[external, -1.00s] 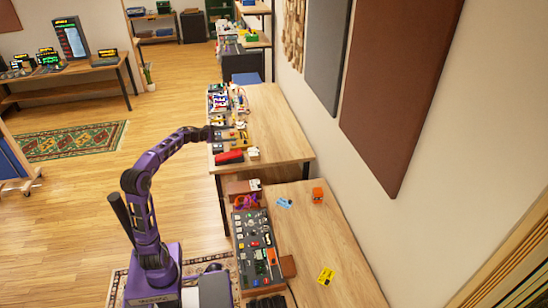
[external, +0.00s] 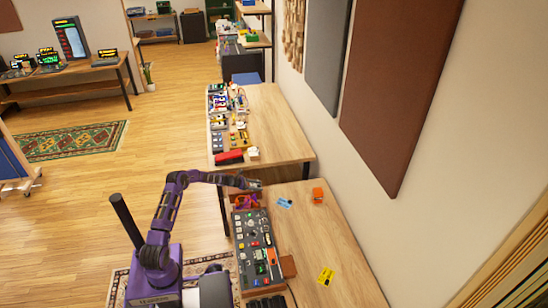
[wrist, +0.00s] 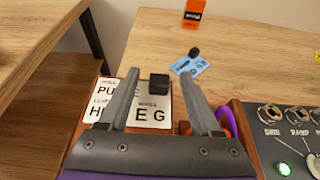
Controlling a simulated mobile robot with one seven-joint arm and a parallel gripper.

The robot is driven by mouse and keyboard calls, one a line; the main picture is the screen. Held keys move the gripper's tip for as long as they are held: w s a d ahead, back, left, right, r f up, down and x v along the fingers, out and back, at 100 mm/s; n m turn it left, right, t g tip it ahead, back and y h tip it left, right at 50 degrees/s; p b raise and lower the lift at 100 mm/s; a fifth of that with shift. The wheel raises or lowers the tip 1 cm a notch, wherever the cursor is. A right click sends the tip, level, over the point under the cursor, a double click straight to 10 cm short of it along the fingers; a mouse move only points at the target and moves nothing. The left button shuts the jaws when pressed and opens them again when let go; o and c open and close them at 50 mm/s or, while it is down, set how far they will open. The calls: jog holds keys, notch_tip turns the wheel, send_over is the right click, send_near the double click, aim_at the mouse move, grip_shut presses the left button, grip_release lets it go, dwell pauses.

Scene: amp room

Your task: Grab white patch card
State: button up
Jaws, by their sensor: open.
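Two white cards with black lettering show in the wrist view, a left one (wrist: 104,100) and a right one (wrist: 153,112). They sit at the edge of a brown wooden holder, low between and left of the fingers. I cannot tell which is the patch card. My gripper (wrist: 162,68) is open, with nothing held between its fingers. The right card shows between the fingers, partly covered by them and by a small black block (wrist: 159,84). In the external view my gripper (external: 257,184) is over the far left corner of the near table, and it hides the cards there.
A blue card (external: 284,203) and an orange box (external: 318,195) lie beyond on the near table (external: 325,245). A yellow card (external: 326,276) lies nearer. A dark control panel (external: 258,250) with knobs and a purple item (wrist: 227,121) are to the right in the wrist view.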

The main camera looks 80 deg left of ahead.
jog(key=shift+w+f, duration=0.1)
jog(key=shift+w, duration=0.05)
grip_shut()
dwell(0.4)
